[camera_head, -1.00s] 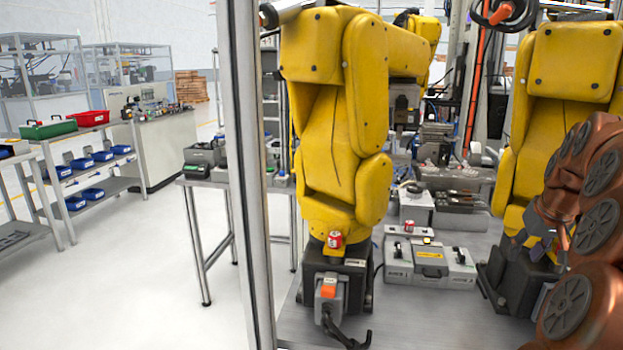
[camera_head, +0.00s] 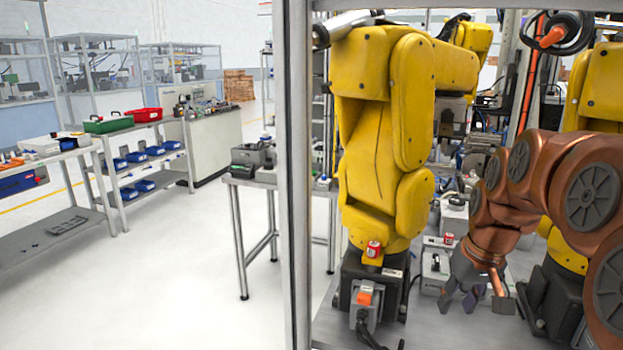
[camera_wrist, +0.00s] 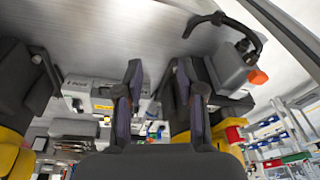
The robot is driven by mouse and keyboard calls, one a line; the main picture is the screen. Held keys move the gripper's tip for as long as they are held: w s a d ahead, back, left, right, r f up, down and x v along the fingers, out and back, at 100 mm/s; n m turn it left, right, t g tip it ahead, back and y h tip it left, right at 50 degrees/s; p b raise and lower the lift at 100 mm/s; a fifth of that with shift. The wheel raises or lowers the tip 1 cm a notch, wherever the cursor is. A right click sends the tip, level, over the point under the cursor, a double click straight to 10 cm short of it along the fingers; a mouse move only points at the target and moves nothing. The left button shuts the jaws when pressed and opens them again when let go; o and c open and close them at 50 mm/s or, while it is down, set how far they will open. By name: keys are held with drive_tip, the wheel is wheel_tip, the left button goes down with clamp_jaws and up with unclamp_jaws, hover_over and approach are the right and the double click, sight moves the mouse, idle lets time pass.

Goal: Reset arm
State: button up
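My copper-coloured arm reaches in from the right in the head view. My gripper (camera_head: 470,296) hangs low over the grey metal platform (camera_head: 440,330), to the right of the nearer yellow robot arm's base. In the wrist view my gripper (camera_wrist: 158,85) shows two dark fingers standing apart, with nothing between them but the platform behind. The nearer yellow robot arm (camera_head: 385,130) stands upright on a black base. A second yellow robot arm (camera_head: 600,95) is partly hidden behind my arm.
A grey upright post (camera_head: 298,180) stands left of the nearer yellow arm. A grey case (camera_head: 432,272) sits behind my gripper. A metal table (camera_head: 262,182), shelves with blue bins (camera_head: 135,157) and clear white floor lie to the left.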

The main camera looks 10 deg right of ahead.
drive_tip(key=s+a+f+n+g+p, duration=0.1)
drive_tip(key=s+a, duration=0.3)
drive_tip(key=a, duration=0.3)
drive_tip(key=s+a+f+n+g+p, duration=0.1)
drive_tip(key=s+a, duration=0.3)
drive_tip(key=a, duration=0.4)
drive_tip(key=s+a+f+g+p, duration=0.1)
drive_tip(key=s+a+f, duration=0.1)
drive_tip(key=s, duration=0.3)
drive_tip(key=s+a+f+n+g+p, duration=0.1)
drive_tip(key=s+a, duration=0.2)
drive_tip(key=s, duration=0.3)
drive_tip(key=shift+f, duration=0.35)
drive_tip(key=shift+s+a, duration=0.1)
drive_tip(key=shift+a, duration=0.1)
